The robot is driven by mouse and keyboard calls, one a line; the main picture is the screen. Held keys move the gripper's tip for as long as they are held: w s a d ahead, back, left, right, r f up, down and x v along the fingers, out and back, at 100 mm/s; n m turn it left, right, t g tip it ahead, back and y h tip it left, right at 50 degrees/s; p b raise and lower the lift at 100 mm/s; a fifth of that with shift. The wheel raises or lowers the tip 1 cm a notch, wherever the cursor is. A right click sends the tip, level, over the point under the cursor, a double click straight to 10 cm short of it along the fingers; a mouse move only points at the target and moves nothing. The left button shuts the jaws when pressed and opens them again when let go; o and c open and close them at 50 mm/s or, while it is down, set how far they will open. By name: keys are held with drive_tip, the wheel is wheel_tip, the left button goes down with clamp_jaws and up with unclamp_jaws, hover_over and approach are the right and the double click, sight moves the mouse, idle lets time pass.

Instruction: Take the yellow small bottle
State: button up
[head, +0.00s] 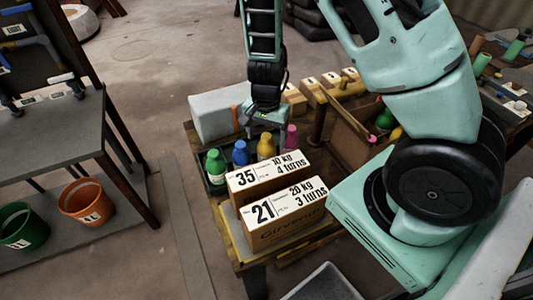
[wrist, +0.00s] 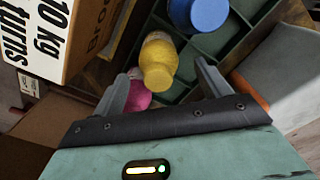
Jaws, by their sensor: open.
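The yellow small bottle (head: 266,146) stands in a dark divided crate (head: 203,185), between a blue bottle (head: 241,153) and a pink bottle (head: 291,136). In the wrist view the yellow small bottle (wrist: 158,60) lies ahead of and between my open fingers, apart from both. My gripper (wrist: 163,85) is open and empty; in the head view my gripper (head: 262,130) hangs just above and behind the bottles. The blue bottle (wrist: 198,12) is at the top and the pink bottle (wrist: 138,95) is partly hidden by the left finger.
A green bottle (head: 215,167) stands at the crate's left end. Cardboard boxes marked 35 (head: 262,178) and 21 (head: 285,215) stand close in front of the bottles. A grey block (head: 215,115) and an orange item (head: 235,118) are behind.

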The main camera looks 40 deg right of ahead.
sight(267, 144)
wheel_tip(267, 144, down, 4)
drive_tip(key=shift+s+r+b, duration=0.1)
drive_tip(key=shift+r+b, duration=0.15)
drive_tip(key=shift+b, duration=0.05)
drive_tip(key=c, duration=1.3)
